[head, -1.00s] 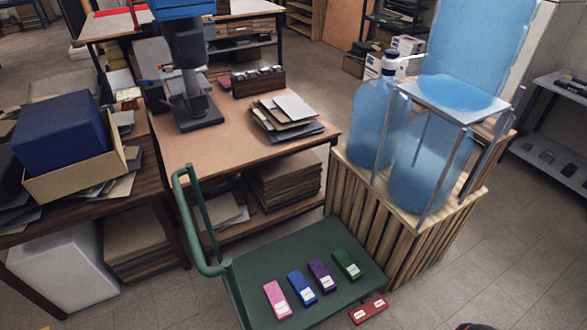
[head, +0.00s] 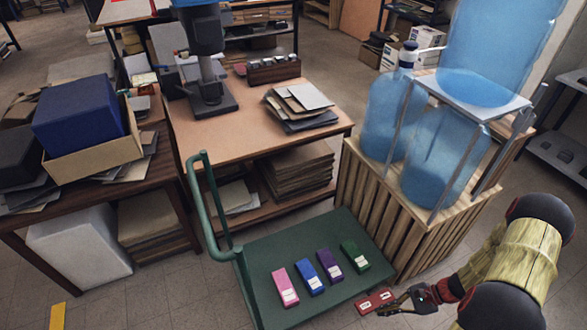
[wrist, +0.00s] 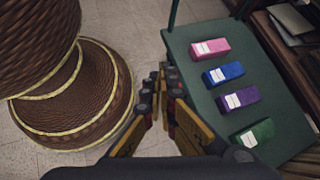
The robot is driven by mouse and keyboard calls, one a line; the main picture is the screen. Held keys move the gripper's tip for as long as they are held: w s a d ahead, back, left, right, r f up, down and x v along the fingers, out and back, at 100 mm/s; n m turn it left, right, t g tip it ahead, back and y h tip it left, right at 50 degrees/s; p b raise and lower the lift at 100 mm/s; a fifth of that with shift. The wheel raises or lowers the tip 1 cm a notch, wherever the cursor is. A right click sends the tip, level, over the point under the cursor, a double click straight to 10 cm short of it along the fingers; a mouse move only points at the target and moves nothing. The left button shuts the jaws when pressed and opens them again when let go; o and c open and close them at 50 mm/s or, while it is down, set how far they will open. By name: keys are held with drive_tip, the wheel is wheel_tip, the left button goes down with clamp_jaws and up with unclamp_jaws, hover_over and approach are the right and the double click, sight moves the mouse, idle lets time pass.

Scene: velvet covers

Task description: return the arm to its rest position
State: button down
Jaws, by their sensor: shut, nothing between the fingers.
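My gripper (head: 392,306) shows in the head view at the lower right, low beside the near right corner of the green cart (head: 262,262). My arm comes down to it from the right edge. In the wrist view my gripper (wrist: 164,78) has its fingers together with nothing between them. The cart top (wrist: 200,98) lies to the right of the fingers there. The fingers appear apart from the boxes on the cart.
Pink (head: 285,287), blue (head: 308,278), purple (head: 330,266) and green (head: 354,256) boxes lie on the cart. A red labelled piece (head: 375,301) is at its corner. A slatted crate (head: 385,215) bears large blue bottles (head: 435,158).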

wheel_tip(320, 180, up, 17)
drive_tip(key=n+g+h, duration=0.2)
drive_tip(key=n+h, duration=0.1)
drive_tip(key=n, duration=0.3)
drive_tip(key=s+a+r+n+t+h, duration=0.2)
drive_tip(key=a+r, duration=0.3)
drive_tip(key=r, duration=0.7)
drive_tip(key=s+a+r+n+t+h+p, duration=0.1)
drive_tip(key=a+r+n, duration=0.4)
drive_tip(key=r, duration=0.7)
drive_tip(key=s+a+r+n+t+h+p, duration=0.1)
drive_tip(key=s+a+r+n+t+h, duration=0.2)
drive_tip(key=r, duration=0.9)
drive_tip(key=shift+a+n+t+h, duration=0.4)
drive_tip(key=shift+a+t, duration=0.1)
drive_tip(key=shift+a, duration=0.65)
